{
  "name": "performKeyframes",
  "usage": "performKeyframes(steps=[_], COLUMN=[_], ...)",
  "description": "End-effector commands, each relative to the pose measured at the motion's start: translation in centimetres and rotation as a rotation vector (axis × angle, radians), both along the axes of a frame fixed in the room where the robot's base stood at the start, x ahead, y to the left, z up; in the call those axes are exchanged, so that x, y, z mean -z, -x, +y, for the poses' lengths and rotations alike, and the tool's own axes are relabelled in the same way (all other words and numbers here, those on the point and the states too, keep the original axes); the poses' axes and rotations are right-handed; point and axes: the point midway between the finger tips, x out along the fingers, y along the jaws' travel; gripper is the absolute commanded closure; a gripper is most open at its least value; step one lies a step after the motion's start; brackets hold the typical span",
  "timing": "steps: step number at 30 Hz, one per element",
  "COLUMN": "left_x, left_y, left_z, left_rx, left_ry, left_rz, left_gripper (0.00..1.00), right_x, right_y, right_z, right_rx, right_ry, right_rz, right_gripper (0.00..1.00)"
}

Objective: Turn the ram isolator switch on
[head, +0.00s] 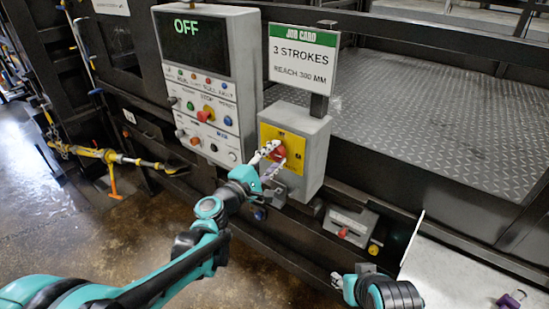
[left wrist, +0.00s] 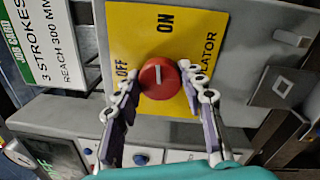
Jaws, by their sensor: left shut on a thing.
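The ram isolator switch is a red round knob (left wrist: 158,77) on a yellow plate (head: 284,144) fixed to a grey box (head: 315,150). My left gripper (head: 269,157) is shut on the knob, one finger on each side of it in the left wrist view (left wrist: 158,95). A white line on the knob runs roughly up and down there, toward the ON lettering (left wrist: 165,22); the OFF lettering (left wrist: 122,72) is to its left. In the head view the gripper partly hides the knob. My right gripper (head: 338,282) is low at the bottom; its finger opening is unclear.
A control panel (head: 209,110) with several buttons and a screen reading OFF (head: 187,27) stands left of the box. A job card (head: 303,55) rises above the box. A metal tread plate (head: 440,120) lies behind. A small grey unit (head: 350,225) sits below right.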

Motion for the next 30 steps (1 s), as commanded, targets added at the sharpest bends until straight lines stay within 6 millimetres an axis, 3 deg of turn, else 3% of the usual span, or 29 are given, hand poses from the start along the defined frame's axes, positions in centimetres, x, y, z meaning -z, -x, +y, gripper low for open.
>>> performKeyframes(steps=[10, 26, 27, 29, 30], left_x=[0.0, -0.01, 0.0, 0.0, 0.0], left_y=[-0.02, -0.02, -0.02, -0.02, -0.02], left_z=[0.03, 0.02, 0.01, 0.01, 0.01], left_rx=[0.0, -0.001, -0.001, -0.001, -0.001], left_ry=[-0.109, -0.129, -0.129, -0.129, -0.129], left_rz=[-0.08, -0.094, -0.094, -0.094, -0.094], left_gripper=[0.89, 0.89, 0.55, 0.39, 0.39], right_x=[0.34, 0.38, 0.38, 0.38, 0.38], right_y=[0.0, 0.0, 0.0, 0.0, 0.0], right_z=[0.0, 0.0, 0.0, 0.0, 0.0], right_rx=[0.0, 0.0, 0.0, 0.0, 0.0], right_ry=[0.0, 0.0, 0.0, 0.0, 0.0], right_rz=[0.0, 0.0, 0.0, 0.0, 0.0], right_gripper=[0.6, 0.6, 0.6, 0.6, 0.6])
